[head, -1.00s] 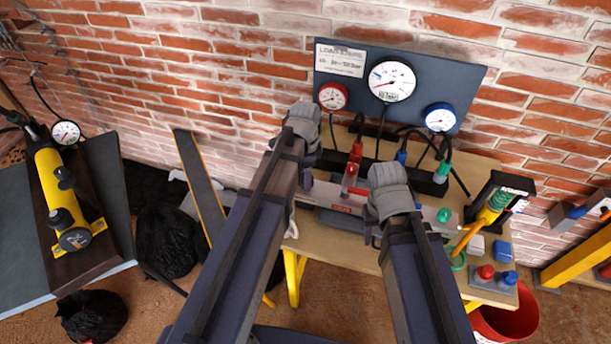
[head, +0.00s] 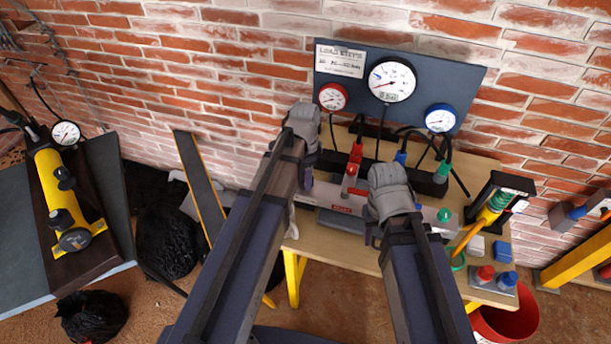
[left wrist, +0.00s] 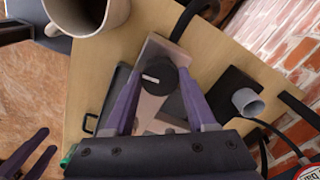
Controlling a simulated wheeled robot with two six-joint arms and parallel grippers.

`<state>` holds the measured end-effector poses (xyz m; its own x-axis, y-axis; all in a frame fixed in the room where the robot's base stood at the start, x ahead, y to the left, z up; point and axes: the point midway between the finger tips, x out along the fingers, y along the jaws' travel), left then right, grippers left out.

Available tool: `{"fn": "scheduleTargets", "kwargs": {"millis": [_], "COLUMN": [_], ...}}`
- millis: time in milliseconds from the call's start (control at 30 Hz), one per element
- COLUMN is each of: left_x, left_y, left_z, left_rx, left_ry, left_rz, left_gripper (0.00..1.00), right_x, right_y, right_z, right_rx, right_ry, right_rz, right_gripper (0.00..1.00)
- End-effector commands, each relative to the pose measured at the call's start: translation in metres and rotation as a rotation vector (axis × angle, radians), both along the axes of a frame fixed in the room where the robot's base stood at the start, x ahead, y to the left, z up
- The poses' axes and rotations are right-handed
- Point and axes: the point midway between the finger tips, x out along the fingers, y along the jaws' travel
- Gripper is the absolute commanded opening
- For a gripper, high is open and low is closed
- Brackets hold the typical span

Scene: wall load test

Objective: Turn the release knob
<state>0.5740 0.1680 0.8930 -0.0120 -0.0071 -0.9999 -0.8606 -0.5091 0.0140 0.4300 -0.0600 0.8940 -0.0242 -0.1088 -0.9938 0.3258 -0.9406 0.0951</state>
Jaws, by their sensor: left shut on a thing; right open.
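The release knob (left wrist: 152,82) is a round black knob with a short white mark, on a pale metal block (left wrist: 150,50) in the left wrist view. My left gripper (left wrist: 162,84) has its two purple fingers on either side of the knob, shut on it. The white mark lies nearly crosswise in that view. In the head view the knob is hidden behind my left arm, and a bit of my left gripper (head: 307,180) shows over the bench. My right gripper (left wrist: 27,158) shows at the lower left of the left wrist view, open and empty; in the head view its wrist hides it.
A mug (left wrist: 108,12) stands close to the block. A grey fitting (left wrist: 248,102) is on the other side. A gauge panel (head: 450,75) stands behind the wooden bench (head: 352,250).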

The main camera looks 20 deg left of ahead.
Motion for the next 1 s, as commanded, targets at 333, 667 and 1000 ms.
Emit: {"fn": "scheduleTargets", "kwargs": {"millis": [333,667,1000], "left_x": [-0.0008,-0.0014,-0.0018], "left_y": [-0.0002,-0.0007,-0.0014], "left_z": [-0.0002,-0.0002,-0.0002], "left_rx": [0.0,-0.001,0.0], "left_ry": [0.0,0.001,0.001], "left_rz": [0.303,0.616,0.939], "left_gripper": [0.01,0.01,0.01], "right_x": [0.0,0.0,0.0], "right_y": [0.0,0.0,0.0], "right_z": [-0.0001,-0.0002,-0.0002], "right_rx": [0.0,0.0,0.0], "right_ry": [0.0,0.0,0.0], "right_rz": [0.0,0.0,0.0], "right_gripper": [0.5,0.5,0.5]}}
